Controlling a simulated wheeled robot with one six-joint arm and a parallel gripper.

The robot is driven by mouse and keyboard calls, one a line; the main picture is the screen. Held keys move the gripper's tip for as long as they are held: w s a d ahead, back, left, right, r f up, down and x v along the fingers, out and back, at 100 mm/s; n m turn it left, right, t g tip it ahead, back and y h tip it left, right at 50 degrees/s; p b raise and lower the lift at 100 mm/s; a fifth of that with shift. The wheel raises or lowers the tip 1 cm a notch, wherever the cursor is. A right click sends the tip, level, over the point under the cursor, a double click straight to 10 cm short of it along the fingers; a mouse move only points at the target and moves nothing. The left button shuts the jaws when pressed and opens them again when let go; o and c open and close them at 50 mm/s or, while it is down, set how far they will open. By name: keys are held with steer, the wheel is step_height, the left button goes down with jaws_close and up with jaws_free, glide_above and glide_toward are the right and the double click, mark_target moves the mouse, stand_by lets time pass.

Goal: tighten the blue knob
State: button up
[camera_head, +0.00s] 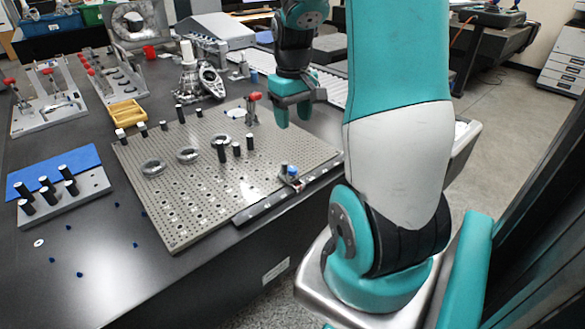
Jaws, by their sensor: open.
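The blue knob (292,169) is small and sits on a little fixture at the front right edge of the perforated grey plate (180,215). My gripper (294,119) points down above the right part of the plate, behind and above the knob in the picture. Its teal fingers are apart with nothing between them. A clear gap shows between the fingertips and the knob. How far the knob is turned cannot be told at this size.
A red-topped clamp (252,108) stands just left of my gripper. Black pins and metal rings stand on the plate. A block with black pins (75,198) and small blue pieces (80,274) lie at left. Bare black tabletop shows at front.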

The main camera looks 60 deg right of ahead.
mark_target(293, 168)
step_height(293, 168, down, 14)
steer(key=shift+r+b, duration=0.1)
steer(key=shift+b, duration=1)
steer(key=shift+c, duration=0.5)
steer(key=c, duration=0.8)
steer(key=shift+r+m+p, duration=0.15)
steer(key=shift+m+p, duration=0.6)
steer(key=shift+m, duration=0.15)
steer(key=shift+c, duration=0.2)
steer(key=shift+m+p, duration=0.45)
steer(key=shift+m, duration=0.95)
steer(key=o, duration=0.9)
steer(key=shift+o, duration=0.2)
step_height(293, 168, up, 17)
steer(key=p, duration=0.2)
steer(key=shift+p, duration=0.3)
